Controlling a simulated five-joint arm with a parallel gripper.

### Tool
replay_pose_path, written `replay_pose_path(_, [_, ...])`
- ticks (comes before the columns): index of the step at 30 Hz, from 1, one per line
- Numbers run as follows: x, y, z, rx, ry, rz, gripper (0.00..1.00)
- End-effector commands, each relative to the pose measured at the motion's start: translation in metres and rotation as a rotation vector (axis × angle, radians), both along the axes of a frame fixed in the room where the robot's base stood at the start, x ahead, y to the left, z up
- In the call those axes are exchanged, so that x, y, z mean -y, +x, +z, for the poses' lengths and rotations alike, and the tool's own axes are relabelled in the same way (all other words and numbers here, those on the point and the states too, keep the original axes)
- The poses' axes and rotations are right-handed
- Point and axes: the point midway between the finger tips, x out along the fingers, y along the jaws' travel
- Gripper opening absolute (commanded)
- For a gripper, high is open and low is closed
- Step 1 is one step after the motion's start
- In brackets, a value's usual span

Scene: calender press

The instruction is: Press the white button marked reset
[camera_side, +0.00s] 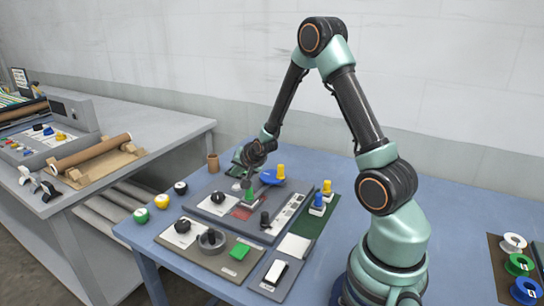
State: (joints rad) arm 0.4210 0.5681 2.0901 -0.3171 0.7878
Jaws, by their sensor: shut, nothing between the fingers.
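A grey control panel (231,215) lies on the blue table, carrying knobs, buttons and white label plates. A small round white button (237,186) shows near the panel's back edge; its marking is too small to read. My gripper (247,183) is shut and empty, pointing down over the back of the panel, close to the right of that white button. I cannot tell whether it touches anything. A green button (250,195) stands just in front of the gripper. A white rocker switch (275,272) sits on a separate small plate at the front; any marking is unreadable.
A second panel (213,252) with a black knob, grey dial and green square lies in front. Loose coloured buttons lie at the left; spools stand far right. The table's front right is clear.

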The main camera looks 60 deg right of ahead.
Motion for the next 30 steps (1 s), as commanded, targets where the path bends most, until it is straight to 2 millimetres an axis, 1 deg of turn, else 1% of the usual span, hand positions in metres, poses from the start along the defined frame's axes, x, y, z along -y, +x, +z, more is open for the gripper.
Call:
replay_pose_path(3, [0.000, 0.000, 0.012, 0.003, -0.001, 0.000, 0.00])
replay_pose_path(9, [0.000, 0.000, 0.027, 0.001, -0.001, 0.000, 0.00])
replay_pose_path(30, [-0.001, 0.000, 0.030, -0.001, -0.001, 0.003, 0.00])
